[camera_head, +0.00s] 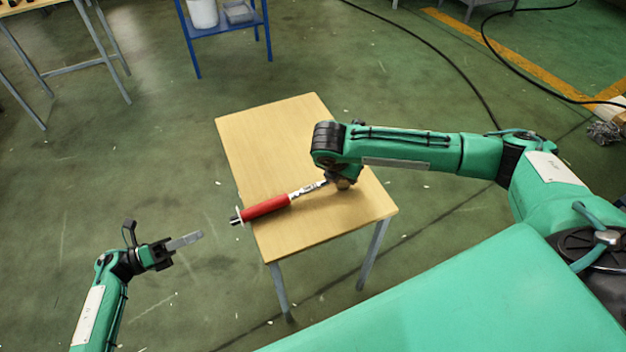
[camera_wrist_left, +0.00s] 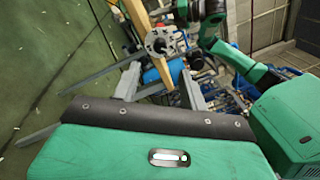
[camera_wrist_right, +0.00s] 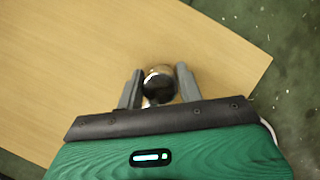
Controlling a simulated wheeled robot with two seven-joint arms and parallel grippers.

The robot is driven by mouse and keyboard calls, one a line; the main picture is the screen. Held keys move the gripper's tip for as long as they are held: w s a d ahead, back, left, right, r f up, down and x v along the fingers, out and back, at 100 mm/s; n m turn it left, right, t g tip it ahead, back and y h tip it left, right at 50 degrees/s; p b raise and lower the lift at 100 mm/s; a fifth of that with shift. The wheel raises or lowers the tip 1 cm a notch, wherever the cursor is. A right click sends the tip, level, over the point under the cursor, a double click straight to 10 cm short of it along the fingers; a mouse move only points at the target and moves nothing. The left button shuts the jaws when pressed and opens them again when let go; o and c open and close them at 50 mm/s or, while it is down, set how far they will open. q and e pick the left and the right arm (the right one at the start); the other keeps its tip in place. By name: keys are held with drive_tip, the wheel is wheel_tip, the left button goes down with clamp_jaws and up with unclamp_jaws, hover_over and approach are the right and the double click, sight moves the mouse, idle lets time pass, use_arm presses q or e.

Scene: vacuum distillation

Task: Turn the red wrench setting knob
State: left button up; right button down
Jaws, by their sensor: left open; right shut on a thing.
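The red wrench (camera_head: 265,208) lies across the wooden table, with its silver shaft pointing right. Its dark setting knob (camera_head: 236,217) sticks out past the table's left edge. In the left wrist view the knob (camera_wrist_left: 158,42) shows end-on as a grey round piece, beyond the open fingers. My left gripper (camera_head: 200,237) is open and empty, left of and slightly below the knob in the head view, apart from it. My right gripper (camera_head: 342,182) is at the wrench's head end. In the right wrist view its fingers are shut on the round metal wrench head (camera_wrist_right: 158,84).
The small wooden table (camera_head: 290,145) has a mostly clear top. A blue shelf stand (camera_head: 228,28) holding a white container (camera_head: 202,13) is behind it. The floor around my left gripper is clear. Black cables lie on the floor at the upper right.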

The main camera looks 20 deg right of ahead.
sight(235, 220)
use_arm(q)
drive_tip(key=d+r+m+y, duration=0.1)
drive_tip(key=d+m, duration=0.8)
drive_tip(key=m, duration=0.2)
drive_tip(key=shift+d, duration=0.25)
idle(0.6)
drive_tip(key=shift+r, duration=0.1)
drive_tip(key=shift+c, duration=0.2)
clamp_jaws()
